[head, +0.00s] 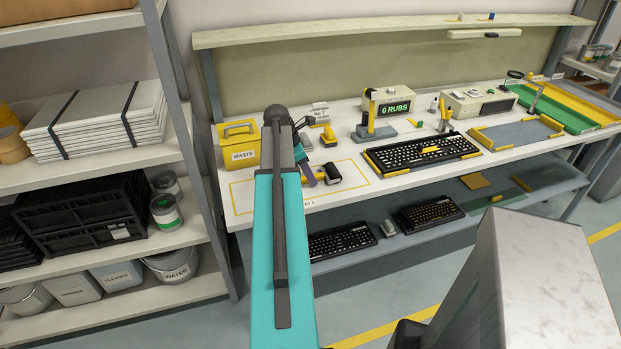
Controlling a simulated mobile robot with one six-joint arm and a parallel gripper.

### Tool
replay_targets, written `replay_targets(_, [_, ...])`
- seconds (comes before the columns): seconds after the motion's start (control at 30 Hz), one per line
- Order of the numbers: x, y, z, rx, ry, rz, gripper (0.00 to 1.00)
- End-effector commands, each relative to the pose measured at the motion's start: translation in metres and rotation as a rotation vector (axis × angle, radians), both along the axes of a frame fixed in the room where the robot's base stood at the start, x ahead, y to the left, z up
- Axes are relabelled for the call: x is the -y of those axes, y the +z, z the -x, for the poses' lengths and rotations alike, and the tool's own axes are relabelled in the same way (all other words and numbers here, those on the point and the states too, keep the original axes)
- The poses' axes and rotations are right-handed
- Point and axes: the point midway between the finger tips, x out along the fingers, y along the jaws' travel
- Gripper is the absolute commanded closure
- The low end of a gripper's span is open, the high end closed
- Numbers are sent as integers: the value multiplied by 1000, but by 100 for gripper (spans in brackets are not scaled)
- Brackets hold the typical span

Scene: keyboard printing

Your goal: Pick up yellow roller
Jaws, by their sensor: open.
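I cannot tell whether the gripper touches the tool.
A yellow waste bin (239,146) stands behind the outlined area. A black keyboard (421,151) lies on the workbench (400,186) to the right, with a counter box (389,101) behind it. Shelving (185,150) stands close on the left. A lower shelf holds keyboards.

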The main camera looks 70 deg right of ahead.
Motion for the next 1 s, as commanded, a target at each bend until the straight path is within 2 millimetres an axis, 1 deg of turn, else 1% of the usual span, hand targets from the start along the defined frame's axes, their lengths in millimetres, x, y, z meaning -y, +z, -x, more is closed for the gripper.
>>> replay_targets(0.8, [-1, -1, -1, 0, 1, 0, 59])
replay_targets(0.87, [-1, -2, -1, 0, 1, 0, 68])
replay_targets(1.0, [-1, -2, -1, 0, 2, -1, 91])
